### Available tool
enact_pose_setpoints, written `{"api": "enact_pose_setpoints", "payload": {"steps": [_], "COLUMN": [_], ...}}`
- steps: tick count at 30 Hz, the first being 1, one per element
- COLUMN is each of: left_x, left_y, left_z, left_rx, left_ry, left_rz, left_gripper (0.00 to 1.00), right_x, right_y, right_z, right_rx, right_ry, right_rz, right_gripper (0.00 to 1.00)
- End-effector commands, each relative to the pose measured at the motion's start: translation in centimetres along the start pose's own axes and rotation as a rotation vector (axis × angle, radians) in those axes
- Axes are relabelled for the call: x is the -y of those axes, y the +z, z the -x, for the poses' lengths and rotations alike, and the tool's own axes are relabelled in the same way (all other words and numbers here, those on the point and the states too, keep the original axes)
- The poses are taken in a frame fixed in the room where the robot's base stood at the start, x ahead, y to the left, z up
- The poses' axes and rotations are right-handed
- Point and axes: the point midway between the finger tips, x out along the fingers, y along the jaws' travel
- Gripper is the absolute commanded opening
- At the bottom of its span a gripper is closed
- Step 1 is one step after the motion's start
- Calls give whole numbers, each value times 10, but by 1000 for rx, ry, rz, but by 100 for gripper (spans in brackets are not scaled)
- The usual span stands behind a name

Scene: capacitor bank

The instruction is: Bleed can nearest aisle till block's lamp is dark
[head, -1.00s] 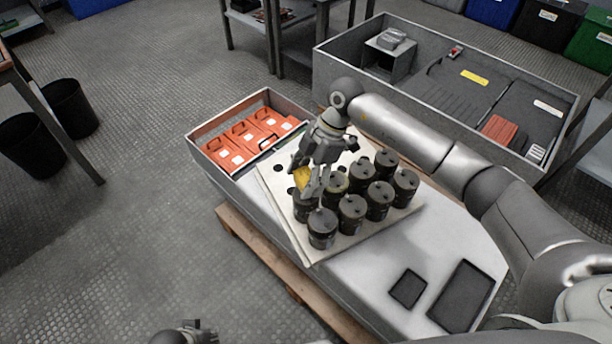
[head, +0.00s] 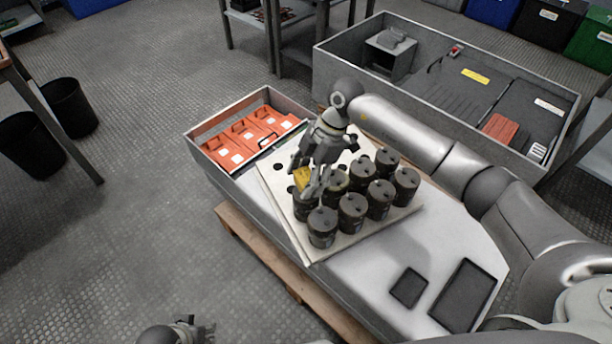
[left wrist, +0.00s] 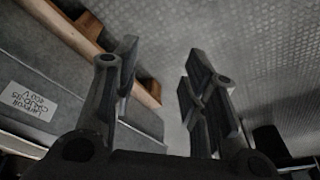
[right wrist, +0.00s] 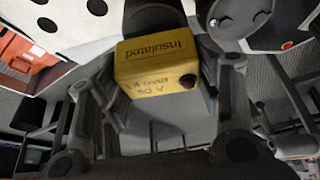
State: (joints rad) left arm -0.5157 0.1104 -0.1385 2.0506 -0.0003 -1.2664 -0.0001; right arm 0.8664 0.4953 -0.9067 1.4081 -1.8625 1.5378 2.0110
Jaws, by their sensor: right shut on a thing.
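My right gripper (head: 308,180) is shut on the yellow block (right wrist: 157,60), among the cans. The block reads "Insulated" and "Lit over 50 V"; its small round lamp (right wrist: 188,81) looks dull dark red, with no clear glow. The block's far end is at a dark can (right wrist: 153,14); whether it touches the terminals is hidden. Several black cans (head: 352,211) stand upright in rows on a white holed board (head: 277,190). The front corner can (head: 322,228) stands nearest the open floor at lower left. My left gripper (head: 207,331) is open and empty, low over the floor; its fingers (left wrist: 160,95) show apart.
An orange-lined tray (head: 192,137) adjoins the board on the grey bench (head: 350,285). Two dark pads (head: 408,288) lie at the bench's front right. A large grey bin (head: 335,75) with compartments stands behind. Two black buckets (head: 32,150) stand left; the floor between is clear.

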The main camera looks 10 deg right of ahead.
Motion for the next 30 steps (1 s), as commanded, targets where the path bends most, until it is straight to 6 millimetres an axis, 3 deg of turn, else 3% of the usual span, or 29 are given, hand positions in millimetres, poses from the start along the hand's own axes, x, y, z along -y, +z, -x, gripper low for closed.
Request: {"api": "enact_pose_setpoints", "payload": {"steps": [30], "left_x": [-1], "left_y": [4], "left_z": [-25], "left_rx": [3], "left_ry": [1], "left_rz": [-3], "left_gripper": [40], "right_x": [0], "right_y": [-1], "right_z": [0], "right_rx": [0], "right_ry": [0], "right_rz": [0], "right_gripper": [31]}}
